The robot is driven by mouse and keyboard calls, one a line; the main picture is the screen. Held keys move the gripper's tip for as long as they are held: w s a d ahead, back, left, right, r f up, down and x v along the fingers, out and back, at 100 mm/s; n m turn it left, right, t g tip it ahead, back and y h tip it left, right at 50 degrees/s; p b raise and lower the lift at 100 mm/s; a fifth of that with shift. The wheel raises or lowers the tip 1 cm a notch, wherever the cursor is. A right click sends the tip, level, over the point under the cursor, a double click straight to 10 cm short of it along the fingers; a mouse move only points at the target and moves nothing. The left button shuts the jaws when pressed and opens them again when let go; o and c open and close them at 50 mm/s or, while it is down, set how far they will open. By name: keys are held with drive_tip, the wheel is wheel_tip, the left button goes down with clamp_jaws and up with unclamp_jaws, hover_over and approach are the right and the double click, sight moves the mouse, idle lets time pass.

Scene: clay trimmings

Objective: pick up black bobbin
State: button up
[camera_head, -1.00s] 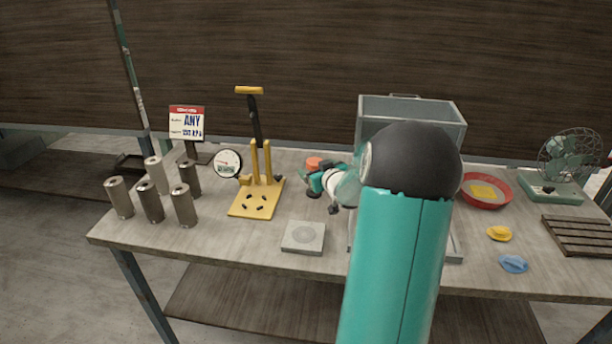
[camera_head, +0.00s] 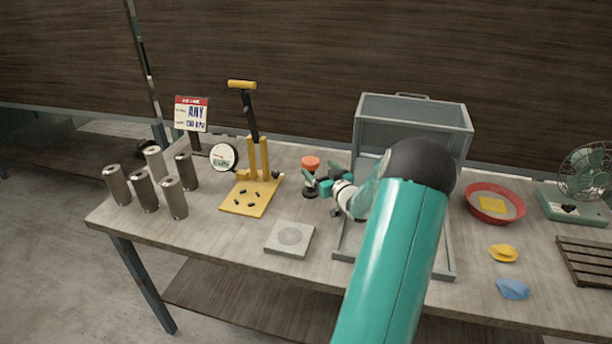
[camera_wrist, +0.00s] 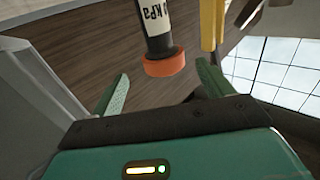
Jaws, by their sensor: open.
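A black piece with an orange top (camera_head: 310,189), which I take to be the black bobbin, stands upright on the table right of the yellow press. In the wrist view a black cylinder with a white "kPa" label and an orange end (camera_wrist: 158,40) looks like the same piece. It lies ahead of the gap between my fingers, with no contact visible. My gripper (camera_head: 325,181) is open, close to its right side; its two green fingers (camera_wrist: 163,83) are spread and empty in the wrist view. My arm hides part of the table behind it.
The yellow press (camera_head: 250,198) and dial gauge (camera_head: 223,157) stand left. Several metal cylinders (camera_head: 173,198) are farther left. A grey plate (camera_head: 290,239) lies in front. A grey bin (camera_head: 412,124) stands behind my arm; a red bowl (camera_head: 481,213) is right.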

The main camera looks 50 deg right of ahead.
sight(306, 158)
drive_tip(key=x, duration=0.7)
drive_tip(key=shift+w+a, duration=0.15)
drive_tip(key=shift+w, duration=0.2)
drive_tip(key=shift+c, duration=0.2)
drive_tip(key=c, duration=1.5)
